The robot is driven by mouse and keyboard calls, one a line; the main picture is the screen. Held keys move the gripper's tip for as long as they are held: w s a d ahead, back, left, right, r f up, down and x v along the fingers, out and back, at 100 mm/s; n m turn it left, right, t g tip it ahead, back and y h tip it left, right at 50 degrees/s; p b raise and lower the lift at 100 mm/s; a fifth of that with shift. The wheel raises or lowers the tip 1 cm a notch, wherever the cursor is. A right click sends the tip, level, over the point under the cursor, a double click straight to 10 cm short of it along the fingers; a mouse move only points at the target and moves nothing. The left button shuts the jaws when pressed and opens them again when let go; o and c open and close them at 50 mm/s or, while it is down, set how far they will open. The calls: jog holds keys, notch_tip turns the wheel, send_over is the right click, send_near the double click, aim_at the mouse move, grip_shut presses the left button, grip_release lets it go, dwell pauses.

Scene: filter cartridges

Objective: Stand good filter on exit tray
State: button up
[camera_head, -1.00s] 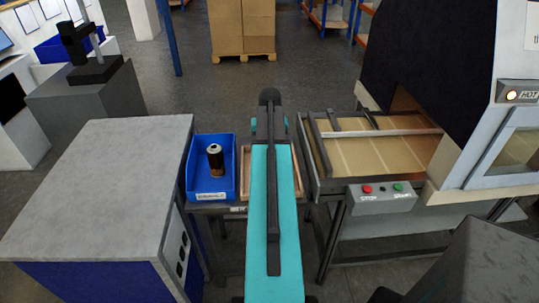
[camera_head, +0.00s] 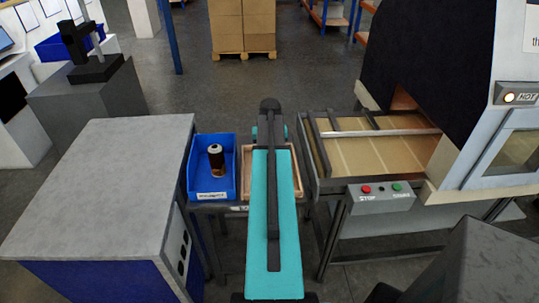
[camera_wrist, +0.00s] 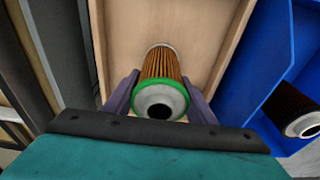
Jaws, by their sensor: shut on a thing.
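An orange pleated filter with a green end ring (camera_wrist: 163,82) is between the two fingers of my gripper (camera_wrist: 160,98) in the wrist view. The gripper is shut on it. Its dark round end opening faces the camera. Behind it is a pale wooden tray (camera_wrist: 222,15), which also shows at its right rim in the head view (camera_head: 298,178). I cannot tell whether the filter's far end touches the tray floor. In the head view my arm hides the gripper, the held filter and most of the tray.
A grey-topped cabinet (camera_head: 100,185) is further left. A conveyor (camera_head: 375,155) with a STOP button box (camera_head: 382,194) is on the right, by a hot machine.

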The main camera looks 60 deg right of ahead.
jog(key=shift+f, duration=0.15)
jog(key=o, duration=1.1)
jog(key=shift+r, duration=0.25)
jog(key=shift+s+a+r+b, duration=0.2)
jog(key=shift+r+b, duration=0.3)
jog(key=shift+r, duration=1.45)
jog(key=shift+s+a+r+b, duration=0.15)
jog(key=shift+a+r+b, duration=0.25)
jog(key=shift+r, duration=1.55)
jog(key=shift+s+a+r+b, duration=0.15)
jog(key=shift+r+b, duration=0.4)
jog(key=shift+r, duration=1.4)
jog(key=shift+r, duration=0.1)
